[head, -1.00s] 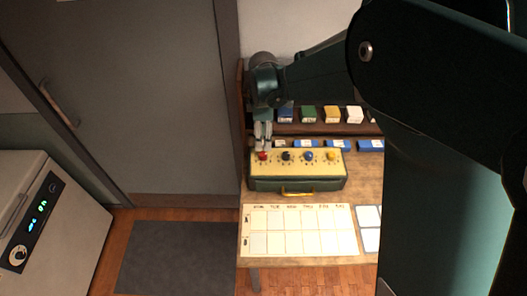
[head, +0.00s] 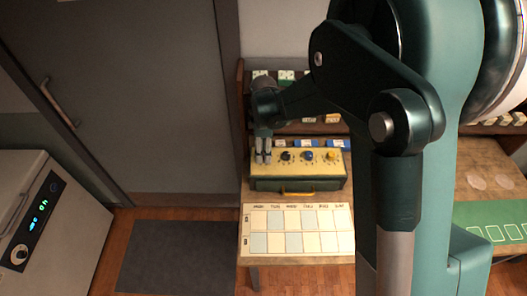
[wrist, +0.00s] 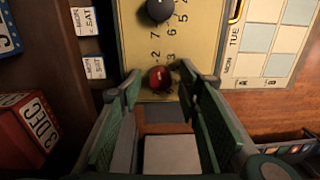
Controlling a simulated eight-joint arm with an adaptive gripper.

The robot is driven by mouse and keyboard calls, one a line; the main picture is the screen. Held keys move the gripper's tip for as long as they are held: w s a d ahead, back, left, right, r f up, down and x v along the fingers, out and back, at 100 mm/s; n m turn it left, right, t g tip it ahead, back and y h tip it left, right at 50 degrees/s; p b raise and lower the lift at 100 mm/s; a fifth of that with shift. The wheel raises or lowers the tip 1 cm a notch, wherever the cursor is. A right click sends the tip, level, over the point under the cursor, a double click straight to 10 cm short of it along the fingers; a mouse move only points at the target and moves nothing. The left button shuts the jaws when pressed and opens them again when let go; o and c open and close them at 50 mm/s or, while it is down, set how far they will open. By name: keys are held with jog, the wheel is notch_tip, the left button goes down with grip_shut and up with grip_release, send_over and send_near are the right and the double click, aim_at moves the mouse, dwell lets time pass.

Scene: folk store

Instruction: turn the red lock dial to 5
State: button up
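A yellow-topped lock box (head: 297,172) with a row of dials stands on the wooden table. The red dial (wrist: 159,78) shows in the wrist view at the end of the row, with small printed numbers near it. It has a pale mark, but I cannot tell which number it points to. My gripper (head: 263,157) points down over the left end of the box and hides the red dial in the head view. In the wrist view my gripper (wrist: 159,82) is open, its fingertips on either side of the red dial with gaps showing.
The black dial (head: 286,156), blue dial (head: 309,156) and yellow dial (head: 331,155) sit beside it. A weekday chart (head: 297,230) lies in front. Small boxes stand on shelves behind. A grey door (head: 130,90) is at the left.

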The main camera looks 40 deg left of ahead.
jog(key=c, duration=0.9)
jog(key=shift+m+b, duration=0.35)
jog(key=shift+m, duration=0.05)
jog(key=m+b, duration=0.3)
jog(key=m, duration=0.1)
jog(key=shift+f, duration=0.15)
jog(key=m+b, duration=0.3)
jog(key=m, duration=0.3)
jog(key=shift+d+m+y, duration=0.1)
jog(key=shift+m+y, duration=0.2)
jog(key=m+b, duration=0.2)
jog(key=m, duration=0.4)
jog(key=shift+b, duration=0.3)
jog(key=m+b, duration=0.1)
jog(key=m, duration=0.5)
jog(key=shift+s+m, duration=0.1)
jog(key=shift+m, duration=0.2)
